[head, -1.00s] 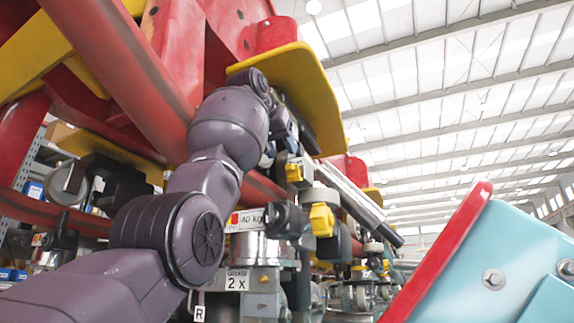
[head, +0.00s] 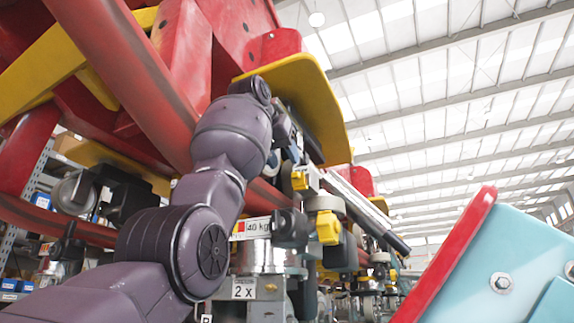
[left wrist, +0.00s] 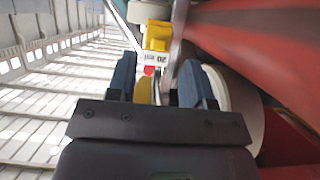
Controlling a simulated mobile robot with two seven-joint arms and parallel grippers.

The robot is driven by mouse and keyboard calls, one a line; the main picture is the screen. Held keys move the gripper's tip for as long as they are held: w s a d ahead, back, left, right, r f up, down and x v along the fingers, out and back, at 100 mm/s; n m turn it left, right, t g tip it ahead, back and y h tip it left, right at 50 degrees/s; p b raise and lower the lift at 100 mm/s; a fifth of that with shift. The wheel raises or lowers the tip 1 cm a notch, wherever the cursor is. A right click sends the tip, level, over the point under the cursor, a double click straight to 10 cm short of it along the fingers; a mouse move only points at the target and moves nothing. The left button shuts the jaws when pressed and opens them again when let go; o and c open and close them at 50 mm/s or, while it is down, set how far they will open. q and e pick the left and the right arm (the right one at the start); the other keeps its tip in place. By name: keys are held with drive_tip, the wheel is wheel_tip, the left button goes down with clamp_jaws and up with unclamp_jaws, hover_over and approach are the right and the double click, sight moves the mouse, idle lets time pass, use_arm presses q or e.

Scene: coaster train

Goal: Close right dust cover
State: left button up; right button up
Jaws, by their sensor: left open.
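My left gripper (head: 283,158) is under the yellow plate of the coaster train, close to the fittings there. In the left wrist view its two blue fingers (left wrist: 158,80) are apart. A yellow block (left wrist: 157,36) and a white label strip with a red mark show beyond the fingers. A yellow piece and a grey part show between or just behind them; contact cannot be told. I cannot make out for sure which part is the right dust cover. My left arm hides part of the fittings. My right gripper is not in view.
The yellow plate (head: 312,100) and red beams (head: 125,75) overhang my arm. A weight label (head: 258,227), yellow knob (head: 328,227) and several wheels sit below. A light-blue panel with a red edge (head: 450,250) stands at right. Open space lies between it and the train.

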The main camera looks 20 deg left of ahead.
sight(294, 177)
use_arm(q)
drive_tip(key=shift+t+h, duration=0.3)
drive_tip(key=w+f, duration=0.1)
drive_tip(key=w+d+f, duration=0.1)
drive_tip(key=f, duration=0.1)
drive_tip(key=w+f, duration=0.1)
drive_tip(key=shift+w+d+f, duration=0.15)
drive_tip(key=shift+d, duration=0.2)
drive_tip(key=shift+s+f+t+b, duration=0.3)
drive_tip(key=shift+s+t+b, duration=0.05)
drive_tip(key=shift+s+t, duration=0.15)
drive_tip(key=s+a+r+t, duration=0.2)
drive_tip(key=s+r+t, duration=0.1)
drive_tip(key=s, duration=0.4)
drive_tip(key=w+p, duration=0.1)
drive_tip(key=w, duration=0.4)
drive_tip(key=w+p, duration=0.2)
drive_tip(key=w, duration=0.2)
drive_tip(key=shift+w+d+f+p, duration=0.1)
drive_tip(key=shift+w+d+p, duration=0.1)
drive_tip(key=shift+w+p, duration=0.15)
drive_tip(key=shift+w+f, duration=0.1)
drive_tip(key=shift+w, duration=0.65)
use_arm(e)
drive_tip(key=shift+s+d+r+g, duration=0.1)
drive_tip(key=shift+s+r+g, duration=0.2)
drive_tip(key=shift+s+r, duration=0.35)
